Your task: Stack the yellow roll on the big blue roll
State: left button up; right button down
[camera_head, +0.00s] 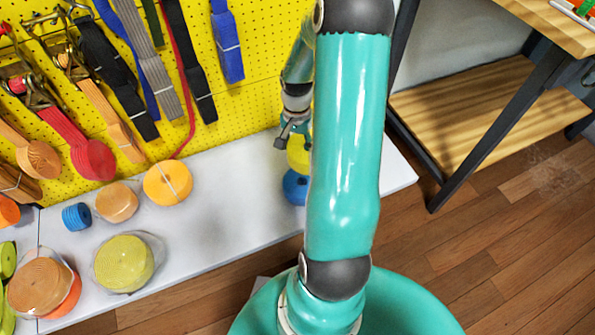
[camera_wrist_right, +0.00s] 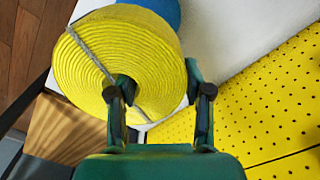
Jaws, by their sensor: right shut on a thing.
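My right gripper (camera_head: 290,132) is above the white shelf, partly hidden behind my own arm. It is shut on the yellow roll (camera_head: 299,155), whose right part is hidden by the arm. In the right wrist view the gripper (camera_wrist_right: 158,80) has the rim of the yellow roll (camera_wrist_right: 100,58), a wound strap with a grey band, between its fingers. The big blue roll (camera_head: 294,188) is on the shelf directly below the yellow roll. It shows at the top of the wrist view (camera_wrist_right: 166,12). I cannot tell whether the rolls touch. My left gripper is not in view.
A yellow pegboard (camera_head: 255,90) with hanging straps stands behind the white shelf (camera_head: 225,225). An orange roll (camera_head: 168,183), a small blue roll (camera_head: 76,217) and a wrapped yellow-green roll (camera_head: 124,263) lie to the left. The shelf between them and the big blue roll is clear.

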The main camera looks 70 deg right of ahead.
notch_tip(320, 180, down, 7)
jog(key=shift+f+b, duration=0.2)
jog(key=shift+b, duration=0.75)
notch_tip(320, 180, down, 4)
jog(key=shift+f+b, duration=0.2)
jog(key=shift+b, duration=0.65)
jog(key=shift+r, duration=0.1)
jog(key=shift+f, duration=0.2)
jog(key=shift+c, duration=2.4)
grip_release()
jog(key=shift+r, duration=0.1)
